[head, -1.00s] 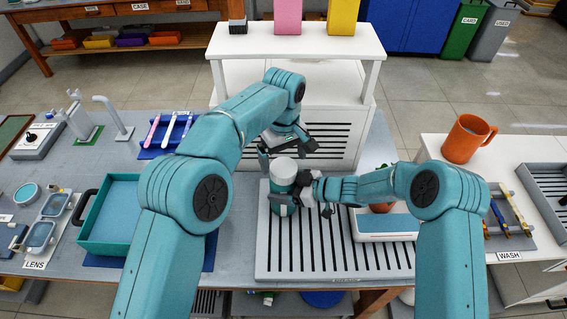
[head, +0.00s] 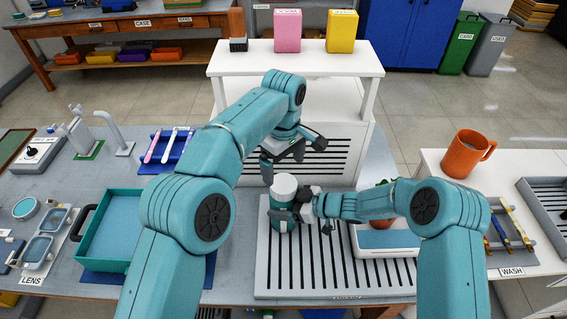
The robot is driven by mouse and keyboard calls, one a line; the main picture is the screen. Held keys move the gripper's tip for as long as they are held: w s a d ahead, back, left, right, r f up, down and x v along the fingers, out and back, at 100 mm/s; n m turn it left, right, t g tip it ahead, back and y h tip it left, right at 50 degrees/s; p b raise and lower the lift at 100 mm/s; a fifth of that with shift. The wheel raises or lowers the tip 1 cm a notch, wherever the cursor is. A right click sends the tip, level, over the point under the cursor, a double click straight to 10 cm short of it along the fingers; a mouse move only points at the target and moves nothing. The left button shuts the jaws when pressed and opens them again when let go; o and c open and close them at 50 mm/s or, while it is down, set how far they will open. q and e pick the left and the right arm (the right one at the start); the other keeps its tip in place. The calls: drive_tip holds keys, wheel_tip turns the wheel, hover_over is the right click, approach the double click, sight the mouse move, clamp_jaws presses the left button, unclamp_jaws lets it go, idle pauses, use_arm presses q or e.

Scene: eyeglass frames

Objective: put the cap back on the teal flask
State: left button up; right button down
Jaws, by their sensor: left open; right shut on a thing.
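The teal flask (head: 282,219) stands upright on the slatted grey tray, in the middle of the head view. A white cap-like top (head: 284,184) sits level on it; I cannot tell how firmly it is seated. My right gripper (head: 286,214) comes in from the right and is shut around the flask's body, hiding part of its lower half. My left gripper (head: 290,156) is above and behind the flask top, open and empty, with its fingers clear of the white top.
A white shelf (head: 290,58) with pink and yellow boxes stands behind. A teal bin (head: 105,240) is at left; an orange mug (head: 465,150) is on the right table.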

sight(284, 184)
use_arm(q)
wheel_tip(284, 184, down, 8)
drive_tip(key=shift+r, duration=0.1)
drive_tip(key=shift+c, duration=0.3)
drive_tip(key=c, duration=1)
drive_tip(key=m, duration=0.3)
drive_tip(key=o, duration=1.1)
drive_tip(key=shift+r, duration=2.25)
